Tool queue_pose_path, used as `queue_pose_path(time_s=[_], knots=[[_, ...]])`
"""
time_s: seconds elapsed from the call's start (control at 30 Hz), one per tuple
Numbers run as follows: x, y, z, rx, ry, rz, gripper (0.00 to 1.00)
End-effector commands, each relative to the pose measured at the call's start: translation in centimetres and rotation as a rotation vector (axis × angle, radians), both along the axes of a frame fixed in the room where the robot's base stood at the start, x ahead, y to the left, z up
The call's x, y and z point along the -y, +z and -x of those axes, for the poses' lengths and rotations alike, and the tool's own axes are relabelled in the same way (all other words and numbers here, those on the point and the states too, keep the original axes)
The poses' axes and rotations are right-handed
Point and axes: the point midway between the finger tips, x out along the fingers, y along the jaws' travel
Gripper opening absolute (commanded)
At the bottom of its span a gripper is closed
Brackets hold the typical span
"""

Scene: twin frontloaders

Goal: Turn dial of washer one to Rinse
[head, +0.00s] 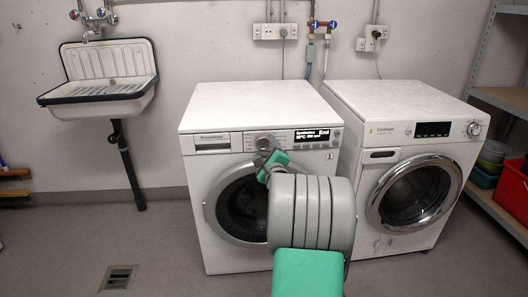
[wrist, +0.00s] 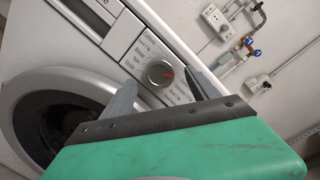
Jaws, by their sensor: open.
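Washer one (head: 210,170) is the white front-loader on the left, with a "1" label at its upper right front. In the head view my gripper (head: 264,165) is at the panel just below the dial, and my arm hides part of the door.
A second white washer (head: 400,110) stands close on the right. A wall sink (head: 100,80) hangs at the left, and a metal shelf (head: 500,100) with bins is at the far right. Taps (wrist: 250,50) and sockets are on the wall behind. The floor at front left is clear.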

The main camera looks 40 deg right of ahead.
Motion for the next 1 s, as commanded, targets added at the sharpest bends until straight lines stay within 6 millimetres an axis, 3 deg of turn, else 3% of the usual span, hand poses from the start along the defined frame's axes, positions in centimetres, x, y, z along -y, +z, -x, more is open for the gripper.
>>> queue_pose_path(time_s=[0.2, 0.47, 1.0], knots=[[1.3, -0.2, -2.5, -0.001, 0.001, -0.001, 0.69], [1.4, 0.0, -2.6, -0.002, 0.0, 0.001, 0.68], [1.4, 0.0, -2.6, -0.003, 0.0, 0.002, 0.24]])
